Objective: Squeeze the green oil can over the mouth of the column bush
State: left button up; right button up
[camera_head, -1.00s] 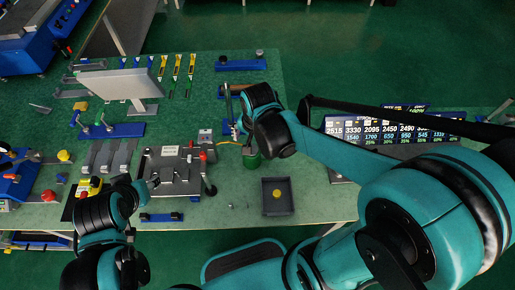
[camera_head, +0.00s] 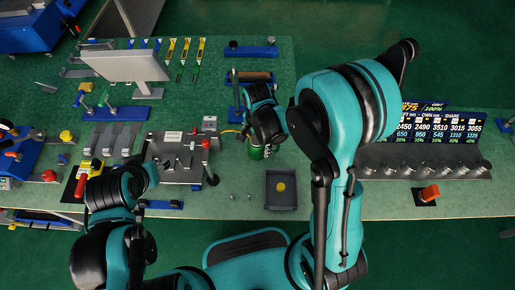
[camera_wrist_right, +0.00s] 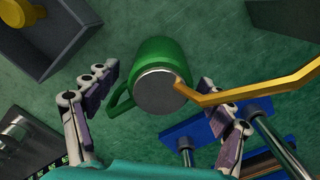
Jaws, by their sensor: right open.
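The green oil can (camera_head: 258,152) stands on the bench just below my right gripper in the head view. In the right wrist view the can (camera_wrist_right: 164,57) shows its green body, handle, round silver top and long yellow spout pointing right. My right gripper (camera_wrist_right: 163,106) is open, one finger at each side of the can, with visible gaps. In the head view its black wrist (camera_head: 265,118) hides the fingers. My left gripper (camera_head: 101,193) is at the lower left, its fingers not clear. I cannot tell which part is the column bush.
A grey tray with a yellow piece (camera_head: 269,202) sits close in front of the can. A blue stand with upright posts (camera_wrist_right: 190,128) is close to the right finger. A plate fixture with a red-knobbed lever (camera_head: 178,160) lies left of the can.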

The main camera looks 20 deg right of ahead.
jog(key=shift+f, duration=0.4)
jog(key=shift+r, duration=0.1)
jog(key=c, duration=1.6)
jog(key=shift+r, duration=0.1)
